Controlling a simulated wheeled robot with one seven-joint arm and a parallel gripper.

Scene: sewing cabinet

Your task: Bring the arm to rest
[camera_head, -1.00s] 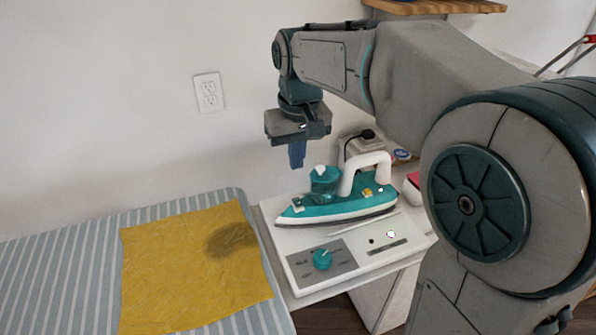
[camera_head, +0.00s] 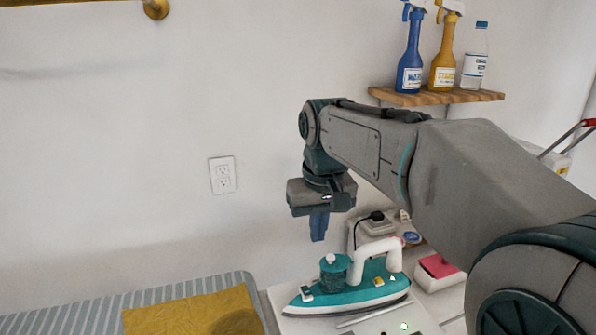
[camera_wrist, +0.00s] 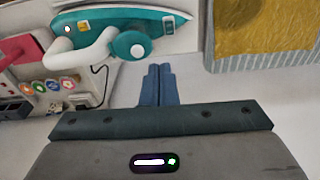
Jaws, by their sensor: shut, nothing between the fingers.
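My gripper (camera_head: 319,228) hangs from the bent arm, pointing down, behind and above the iron. Its blue fingers are together with nothing between them. In the wrist view the shut fingers (camera_wrist: 158,84) show over a pale surface, apart from the iron. The teal and white iron (camera_head: 350,283) sits on its white station (camera_head: 300,325) and also shows at the top of the wrist view (camera_wrist: 120,30).
A striped ironing board (camera_head: 80,308) with a yellow cloth (camera_head: 190,312) is at the lower left. A wooden shelf (camera_head: 435,97) with spray bottles is at the upper right. A pink and white item (camera_head: 438,268) lies right of the iron. The wall at the left has open space before it.

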